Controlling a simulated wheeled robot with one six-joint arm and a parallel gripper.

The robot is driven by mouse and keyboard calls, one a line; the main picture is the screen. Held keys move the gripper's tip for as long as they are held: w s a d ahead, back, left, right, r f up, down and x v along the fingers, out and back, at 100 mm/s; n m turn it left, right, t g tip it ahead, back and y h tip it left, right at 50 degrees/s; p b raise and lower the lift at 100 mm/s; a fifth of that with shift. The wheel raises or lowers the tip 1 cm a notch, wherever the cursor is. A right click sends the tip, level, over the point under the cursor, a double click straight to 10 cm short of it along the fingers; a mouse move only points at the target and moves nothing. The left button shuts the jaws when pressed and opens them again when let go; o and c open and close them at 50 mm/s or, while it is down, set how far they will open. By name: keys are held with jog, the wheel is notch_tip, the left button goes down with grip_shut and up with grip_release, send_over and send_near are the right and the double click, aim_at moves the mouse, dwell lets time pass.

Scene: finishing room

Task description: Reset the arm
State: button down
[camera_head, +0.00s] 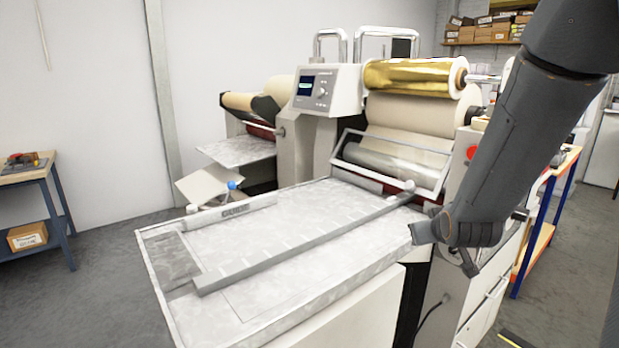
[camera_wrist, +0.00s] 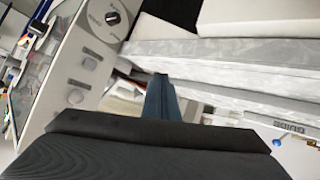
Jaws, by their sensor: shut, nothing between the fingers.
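My dark grey arm comes down from the upper right in the head view. It bends at the right edge of the laminating machine's flat feed table (camera_head: 320,218). My gripper (camera_head: 468,264) hangs low at the arm's end, beside that table, and is partly hidden by the wrist. In the wrist view my gripper's fingers (camera_wrist: 161,98) show as a narrow blue-grey shape, closed together with nothing between them. A white panel with buttons and a round dial (camera_wrist: 92,55) lies to their left. The table's grey edge (camera_wrist: 225,52) runs to their right.
The machine carries a gold foil roll (camera_head: 410,76), a control box with a screen (camera_head: 326,90) and a red button (camera_head: 471,153). A blue-legged workbench (camera_head: 540,215) stands at right. Another bench (camera_head: 30,185) stands at far left. Grey floor (camera_head: 110,270) is open at left.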

jog(key=s+a+f+g, duration=0.2)
jog(key=s+a+g, duration=0.1)
jog(key=s, duration=0.5)
jog(key=s+a+f+m+g+y, duration=0.1)
jog(key=s+a+f+g, duration=0.2)
jog(key=s, duration=0.5)
jog(key=s+a+f+g, duration=0.2)
jog(key=s+a+g, duration=0.1)
jog(key=s, duration=0.5)
jog(key=shift+s+a+f+g, duration=0.15)
jog(key=shift+a+g, duration=0.15)
jog(key=shift+g, duration=0.3)
